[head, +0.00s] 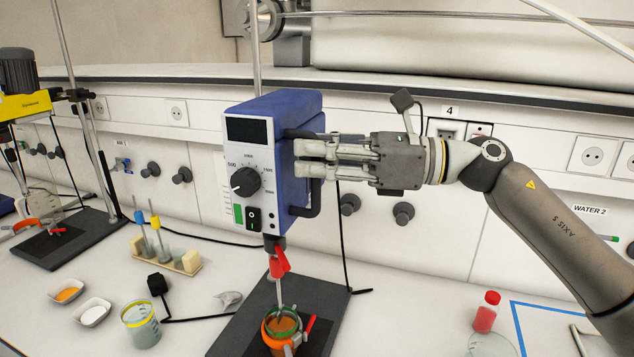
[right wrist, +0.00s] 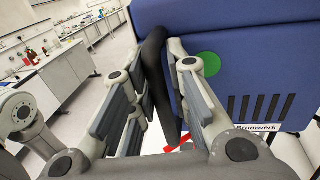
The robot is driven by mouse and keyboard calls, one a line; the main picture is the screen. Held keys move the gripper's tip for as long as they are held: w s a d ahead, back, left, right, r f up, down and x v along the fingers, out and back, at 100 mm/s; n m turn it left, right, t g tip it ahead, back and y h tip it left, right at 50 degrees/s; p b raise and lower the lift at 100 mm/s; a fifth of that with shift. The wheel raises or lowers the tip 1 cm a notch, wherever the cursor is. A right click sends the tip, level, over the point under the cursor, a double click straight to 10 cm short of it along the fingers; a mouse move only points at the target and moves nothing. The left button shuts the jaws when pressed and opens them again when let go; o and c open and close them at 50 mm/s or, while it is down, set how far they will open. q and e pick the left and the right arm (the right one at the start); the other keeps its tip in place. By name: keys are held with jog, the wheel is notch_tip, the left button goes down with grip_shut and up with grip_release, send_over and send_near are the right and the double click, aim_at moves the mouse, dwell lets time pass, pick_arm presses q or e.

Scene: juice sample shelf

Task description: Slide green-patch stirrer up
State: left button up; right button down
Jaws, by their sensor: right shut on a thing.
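The blue overhead stirrer (head: 262,165) hangs upright on its vertical rod (head: 255,50) over a dark base plate. A round green patch (right wrist: 206,65) shows on its side in the right wrist view. My right gripper (head: 312,158) is at the stirrer's right side, shut on its black handle (head: 314,200). In the right wrist view the handle (right wrist: 158,75) runs between the fingers. The stirrer's shaft (head: 281,292) reaches down into a jar of orange liquid (head: 283,325). My left gripper is not in view.
A yellow stirrer (head: 24,106) stands at far left. A rack with stirring tools (head: 180,262), two small dishes and a beaker (head: 141,325) are left of the base plate (head: 235,325). A red-capped bottle (head: 486,312) stands at right. The wall panel is close behind.

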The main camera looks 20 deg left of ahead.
notch_tip(320, 180, up, 10)
jog(key=shift+s+r+p, duration=0.1)
jog(key=shift+p, duration=1.05)
jog(key=shift+r, duration=0.1)
jog(key=c, duration=1.5)
grip_release()
jog(key=shift+d, duration=0.1)
jog(key=shift+s, duration=0.1)
jog(key=shift+d+f, duration=0.1)
jog(key=shift+f, duration=0.1)
jog(key=d, duration=0.3)
jog(key=w+d, duration=0.1)
jog(key=d, duration=0.7)
jog(key=shift+w+d+r, duration=0.1)
jog(key=shift+w+d, duration=0.1)
jog(key=shift+w, duration=0.2)
